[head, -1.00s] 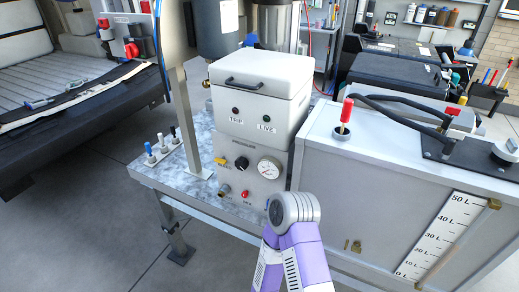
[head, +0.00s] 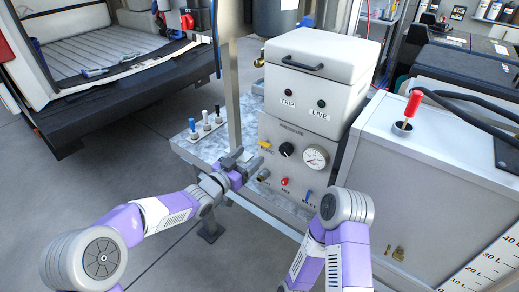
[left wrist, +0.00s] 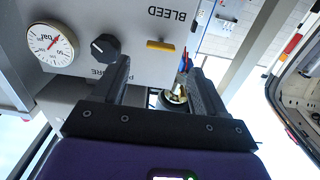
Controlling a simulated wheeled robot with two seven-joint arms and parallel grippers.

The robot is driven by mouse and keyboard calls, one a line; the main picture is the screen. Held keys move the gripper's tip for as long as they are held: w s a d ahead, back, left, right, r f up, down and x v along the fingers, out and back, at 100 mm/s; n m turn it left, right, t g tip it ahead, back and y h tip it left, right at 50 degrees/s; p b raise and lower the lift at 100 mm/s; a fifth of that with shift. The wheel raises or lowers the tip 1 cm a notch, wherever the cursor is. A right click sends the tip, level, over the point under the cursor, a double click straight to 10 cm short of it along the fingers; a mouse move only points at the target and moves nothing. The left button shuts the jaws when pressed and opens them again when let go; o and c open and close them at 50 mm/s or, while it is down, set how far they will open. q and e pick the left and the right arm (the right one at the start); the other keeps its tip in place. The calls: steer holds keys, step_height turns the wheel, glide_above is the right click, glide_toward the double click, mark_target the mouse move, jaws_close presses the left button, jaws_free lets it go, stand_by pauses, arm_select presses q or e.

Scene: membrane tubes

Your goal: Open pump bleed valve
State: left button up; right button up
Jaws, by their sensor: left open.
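The pump bleed valve has a yellow bar handle (head: 265,144) on the left of the white pump panel (head: 285,170). In the left wrist view the yellow handle (left wrist: 160,46) lies flat across the panel, parallel to the upside-down BLEED label (left wrist: 167,13). My left gripper (head: 250,163) is in front of the panel, just below and left of the handle. Its jaws (left wrist: 160,75) are open and empty, with the handle ahead of the gap and apart from both fingers. My right arm shows at lower right, but its gripper is out of view.
A black pressure knob (head: 286,149) and a gauge (head: 315,158) sit right of the handle. A red button (head: 285,183) is below. A metal post (head: 231,95) stands close behind my left gripper. A grey tank (head: 420,190) stands at the right.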

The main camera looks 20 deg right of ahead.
mark_target(262, 145)
arm_select(q)
steer(key=shift+x, duration=3.2)
steer(key=shift+f, duration=0.1)
steer(key=c, duration=1.1)
steer(key=shift+o, duration=0.2)
